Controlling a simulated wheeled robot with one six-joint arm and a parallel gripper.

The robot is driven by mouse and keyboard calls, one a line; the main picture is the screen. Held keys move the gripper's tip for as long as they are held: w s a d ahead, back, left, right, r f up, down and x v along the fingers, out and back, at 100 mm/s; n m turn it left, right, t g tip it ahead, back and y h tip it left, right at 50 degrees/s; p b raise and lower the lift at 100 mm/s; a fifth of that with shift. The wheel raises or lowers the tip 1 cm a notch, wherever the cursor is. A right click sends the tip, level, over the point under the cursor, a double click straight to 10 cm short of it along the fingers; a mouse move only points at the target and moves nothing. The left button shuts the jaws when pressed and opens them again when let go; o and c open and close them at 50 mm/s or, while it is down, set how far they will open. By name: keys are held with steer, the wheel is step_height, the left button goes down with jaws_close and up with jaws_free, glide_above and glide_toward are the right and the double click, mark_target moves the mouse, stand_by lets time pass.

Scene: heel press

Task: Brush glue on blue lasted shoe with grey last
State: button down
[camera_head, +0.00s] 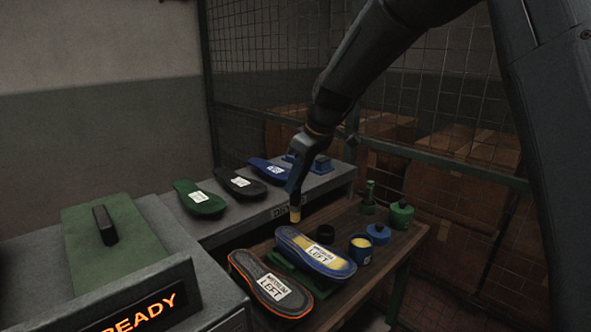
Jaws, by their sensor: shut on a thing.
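My gripper (296,192) points down, shut on a brush whose pale yellow tip (295,215) shows below the fingers. The brush tip is above the far end of the blue lasted shoe (318,266); I cannot tell whether they touch. The shoe lies bottom up on a green stand (288,264), with a white label reading LEFT. Its upward face shows pale yellow areas on both sides of the label. A blue pot (361,252) with pale yellow content stands open to the right of the shoe. The grey last is not distinguishable.
A dark shoe with an orange edge (252,268) lies left of the blue one. A black cup (325,234), blue jar (378,233), green jar (401,215) and green bottle (368,197) stand rightward. Green (199,198), black (240,183) and blue (268,170) soles lie on the grey shelf.

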steer(key=shift+r+p, duration=0.4)
steer(key=shift+r, duration=0.65)
